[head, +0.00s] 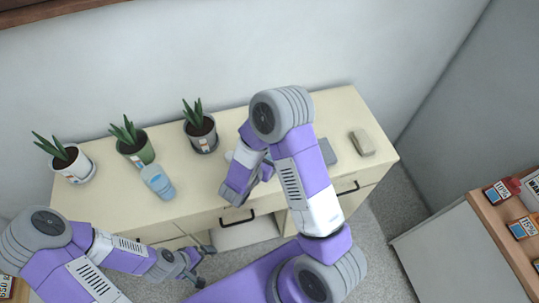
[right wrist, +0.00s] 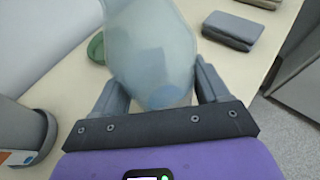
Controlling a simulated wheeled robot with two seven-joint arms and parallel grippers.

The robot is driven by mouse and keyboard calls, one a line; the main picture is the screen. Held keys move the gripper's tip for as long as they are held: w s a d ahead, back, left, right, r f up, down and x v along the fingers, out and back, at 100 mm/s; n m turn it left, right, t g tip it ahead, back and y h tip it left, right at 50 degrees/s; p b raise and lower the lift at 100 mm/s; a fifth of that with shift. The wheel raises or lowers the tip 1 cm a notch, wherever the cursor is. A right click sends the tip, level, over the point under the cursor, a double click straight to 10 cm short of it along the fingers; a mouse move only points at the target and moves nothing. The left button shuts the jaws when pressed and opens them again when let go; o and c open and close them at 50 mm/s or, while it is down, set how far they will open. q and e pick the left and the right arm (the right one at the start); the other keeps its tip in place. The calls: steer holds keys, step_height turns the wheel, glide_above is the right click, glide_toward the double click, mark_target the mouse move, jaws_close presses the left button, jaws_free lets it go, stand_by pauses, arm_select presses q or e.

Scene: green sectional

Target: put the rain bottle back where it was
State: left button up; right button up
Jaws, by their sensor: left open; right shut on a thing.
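A translucent pale-blue bottle (right wrist: 155,45) is between the fingers of my right gripper (right wrist: 158,88), which is shut on it. In the head view my right gripper (head: 250,182) is over the cabinet top, and my arm hides most of what it holds. My left gripper (head: 193,264) is open and empty in front of the cabinet, lower left.
The cream cabinet (head: 195,185) carries a white pot (head: 75,172), a green pot (head: 142,152) and a dark grey pot (head: 203,138) with plants. A grey item (head: 328,152) and a beige block (head: 362,142) lie at its right. A shelf with price tags (head: 500,235) stands far right.

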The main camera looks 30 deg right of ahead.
steer(key=shift+f, duration=0.15)
steer(key=o, duration=1.2)
steer(key=shift+c, duration=0.2)
steer(key=shift+s+a+r, duration=0.1)
steer(key=shift+a+r, duration=0.05)
steer(key=shift+r, duration=0.1)
steer(key=v, duration=1.1)
steer(key=shift+s+a, duration=0.2)
steer(key=shift+a, duration=0.1)
